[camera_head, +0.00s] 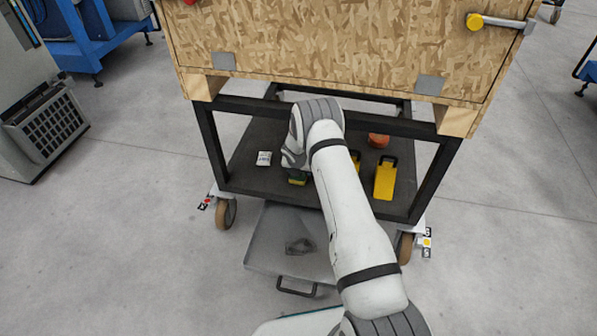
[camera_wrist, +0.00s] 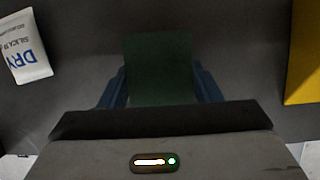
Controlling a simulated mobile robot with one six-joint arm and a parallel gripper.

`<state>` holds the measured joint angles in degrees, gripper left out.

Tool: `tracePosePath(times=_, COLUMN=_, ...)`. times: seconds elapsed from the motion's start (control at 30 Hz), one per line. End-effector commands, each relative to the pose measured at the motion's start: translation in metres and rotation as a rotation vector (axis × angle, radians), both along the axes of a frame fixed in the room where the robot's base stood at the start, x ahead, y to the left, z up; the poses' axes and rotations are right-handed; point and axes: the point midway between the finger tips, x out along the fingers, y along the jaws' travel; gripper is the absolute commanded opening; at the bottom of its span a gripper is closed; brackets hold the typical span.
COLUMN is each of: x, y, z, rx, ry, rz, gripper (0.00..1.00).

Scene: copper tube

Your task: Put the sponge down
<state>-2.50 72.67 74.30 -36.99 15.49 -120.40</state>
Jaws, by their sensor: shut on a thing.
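The sponge (camera_wrist: 162,62) is dark green in the wrist view and sits between the two blue fingers of my gripper (camera_wrist: 161,84). In the head view the sponge (camera_head: 298,179) shows as a small green and yellow block below my wrist, over the dark lower shelf (camera_head: 245,178) of the cart. My gripper is shut on the sponge. My wrist hides most of the gripper in the head view. I cannot tell whether the sponge touches the shelf.
A white silica packet (camera_head: 263,158) lies left of the sponge. Two yellow items, one a yellow case (camera_head: 385,180), and a reddish round thing (camera_head: 378,140) are to the right. Dark posts and a wooden crate (camera_head: 340,45) bound the shelf. A grey case (camera_head: 270,240) lies in front.

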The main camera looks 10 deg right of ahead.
Motion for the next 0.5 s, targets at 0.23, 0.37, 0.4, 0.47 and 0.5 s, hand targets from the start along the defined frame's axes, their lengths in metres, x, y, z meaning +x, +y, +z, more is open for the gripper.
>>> tracePosePath(times=0.23, x=-0.0001, y=0.0004, z=-0.0014, rx=0.0, ry=0.0, rz=0.001, gripper=0.74)
tracePosePath(times=0.37, x=-0.0001, y=0.0006, z=-0.0015, rx=0.0, ry=0.0, rz=0.001, gripper=0.8)
tracePosePath(times=0.4, x=-0.0001, y=0.0006, z=-0.0015, rx=0.0, ry=0.0, rz=0.001, gripper=0.8)
tracePosePath(times=0.47, x=-0.0002, y=0.0007, z=-0.0015, rx=0.0, ry=0.0, rz=0.001, gripper=0.8)
tracePosePath(times=0.5, x=-0.0001, y=0.0008, z=-0.0013, rx=0.0, ry=0.0, rz=0.001, gripper=0.8)
